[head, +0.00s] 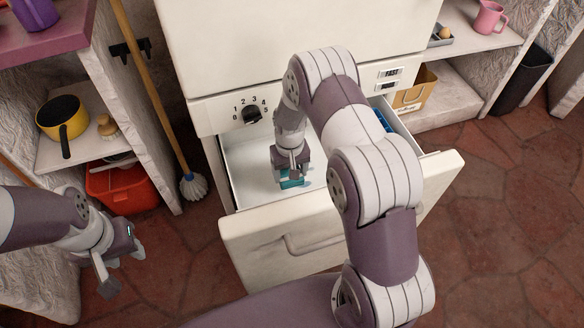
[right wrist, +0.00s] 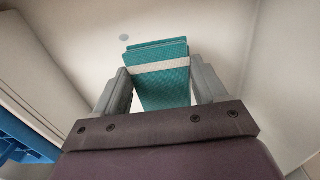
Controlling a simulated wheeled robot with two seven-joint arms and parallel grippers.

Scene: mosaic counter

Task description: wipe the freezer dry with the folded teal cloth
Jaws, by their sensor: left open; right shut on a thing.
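The freezer drawer (head: 285,244) is pulled open below the white fridge front, and its pale inside shows. My right gripper (head: 291,178) reaches down into the drawer and is shut on the folded teal cloth (head: 293,184). In the right wrist view the teal cloth (right wrist: 161,82), with a white band, sits between the two grey fingers of my right gripper (right wrist: 161,85). The pale freezer floor (right wrist: 95,35) lies beyond it, with a small bluish-grey spot (right wrist: 124,38). I cannot tell if the cloth touches the floor. My left gripper (head: 122,268) is open and empty at the lower left.
A blue item (head: 384,121) lies in the drawer's right side and shows in the right wrist view (right wrist: 28,145). A mop (head: 192,186) leans left of the drawer. Shelves hold a yellow pot (head: 62,117) and red tub (head: 122,190). Tiled floor at right is clear.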

